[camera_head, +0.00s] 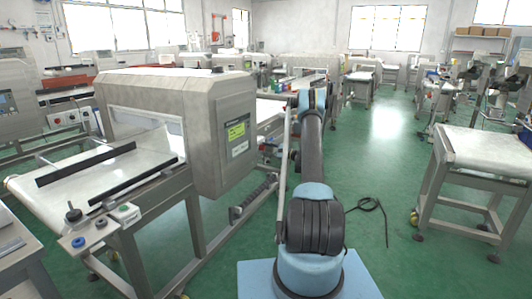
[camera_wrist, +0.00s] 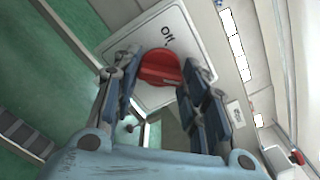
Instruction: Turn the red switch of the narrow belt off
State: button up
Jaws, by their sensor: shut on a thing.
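The red switch (camera_wrist: 160,67) is a round red knob on a light grey plate (camera_wrist: 140,34) in the wrist view. Dark lettering is printed beside the knob, and I cannot read it surely. My gripper (camera_wrist: 161,60) has one finger on each side of the knob and is shut on it. The head view does not show the switch or the fingers clearly. My arm reaches away there, past the right side of a large grey metal detector. I cannot tell for sure which belt is the narrow one.
The metal detector (camera_head: 221,130) stands at left with a white belt (camera_head: 110,165) through it. A white-topped table (camera_head: 485,150) is at right. A black cable (camera_head: 372,205) lies on the green floor (camera_head: 390,170), which is otherwise clear in the middle.

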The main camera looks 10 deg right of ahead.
jog(key=n, duration=0.4)
jog(key=shift+s+a+f+n, duration=0.1)
jog(key=shift+a+n, duration=0.05)
jog(key=shift+n, duration=0.15)
jog(key=n, duration=0.4)
jog(key=shift+n, duration=0.3)
jog(key=n, duration=0.4)
jog(key=shift+n, duration=2.4)
jog(key=o, duration=1.1)
jog(key=shift+c, duration=0.2)
